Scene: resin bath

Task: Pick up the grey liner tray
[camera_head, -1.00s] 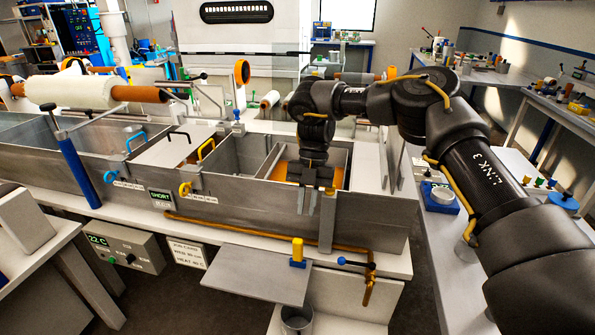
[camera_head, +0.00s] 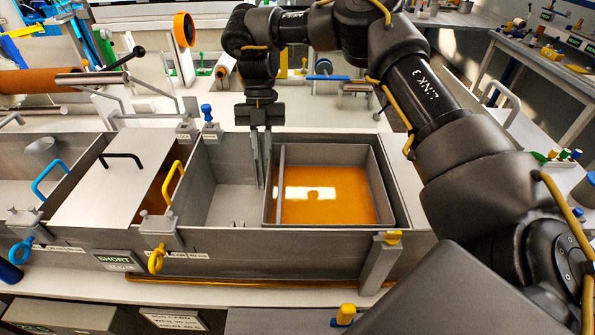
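The grey liner tray (camera_head: 388,190) sits in the right-hand compartment of the metal bath. It is a rectangular, open-topped tray with amber resin (camera_head: 335,196) in it, and a grey strip stands upright near its left side. My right gripper (camera_head: 261,184) points down at the tray's left wall, near the back corner. Its two fingers show side by side with a narrow gap. I cannot tell whether the wall is between them or touching them. My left gripper is not in view.
An empty compartment (camera_head: 229,206) lies left of the tray. Further left is a metal lid (camera_head: 105,182) with a black handle, and a yellow handle (camera_head: 174,184) stands on a divider. A yellow-topped post (camera_head: 380,262) stands at the bath's front right.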

